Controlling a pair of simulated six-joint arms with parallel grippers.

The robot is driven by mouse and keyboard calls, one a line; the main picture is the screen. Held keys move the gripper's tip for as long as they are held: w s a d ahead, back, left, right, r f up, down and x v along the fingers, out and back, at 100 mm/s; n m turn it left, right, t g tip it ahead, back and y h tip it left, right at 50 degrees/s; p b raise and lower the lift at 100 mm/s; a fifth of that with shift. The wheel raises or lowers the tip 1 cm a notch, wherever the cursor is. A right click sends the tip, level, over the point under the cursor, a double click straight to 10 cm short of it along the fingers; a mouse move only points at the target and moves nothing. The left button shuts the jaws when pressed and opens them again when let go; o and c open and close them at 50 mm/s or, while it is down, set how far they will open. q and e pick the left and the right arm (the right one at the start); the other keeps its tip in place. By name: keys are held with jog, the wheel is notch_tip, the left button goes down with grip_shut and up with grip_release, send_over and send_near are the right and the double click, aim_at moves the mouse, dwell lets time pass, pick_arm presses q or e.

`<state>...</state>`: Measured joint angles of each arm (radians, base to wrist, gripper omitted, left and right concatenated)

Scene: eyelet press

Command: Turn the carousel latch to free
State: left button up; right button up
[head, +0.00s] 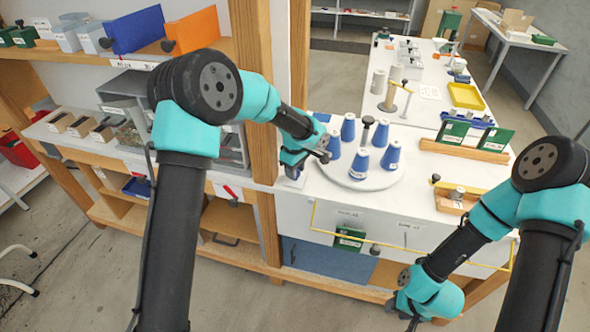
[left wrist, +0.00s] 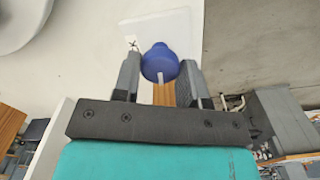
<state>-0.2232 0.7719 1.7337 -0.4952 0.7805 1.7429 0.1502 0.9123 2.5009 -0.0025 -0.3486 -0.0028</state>
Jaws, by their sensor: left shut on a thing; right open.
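The latch shows in the left wrist view as a round blue knob (left wrist: 159,62) with a white mark, over a white plate (left wrist: 172,30). My left gripper (left wrist: 158,78) has one finger on each side of the knob and is shut on it. In the head view my left gripper (head: 296,166) is at the table's left side, beside the carousel (head: 372,182), and hides most of the latch. The carousel is a round white disc bearing several blue-and-white cones. My right gripper (head: 412,320) is low at the front, partly cut off by the bottom edge, open and away from the latch.
A wooden post (head: 268,225) and shelves stand close to the left of my left gripper. A wooden rack with green cards (head: 463,148) and a small wooden tray (head: 456,200) are to the right. A yellow rail (head: 385,250) runs along the table front.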

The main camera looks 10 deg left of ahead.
pick_arm(q)
jog(key=shift+n, duration=0.7)
jog(key=o, duration=0.9)
jog(key=shift+o, duration=0.2)
jog(key=shift+r, duration=0.1)
notch_tip(320, 180, up, 17)
jog(key=shift+r, duration=0.1)
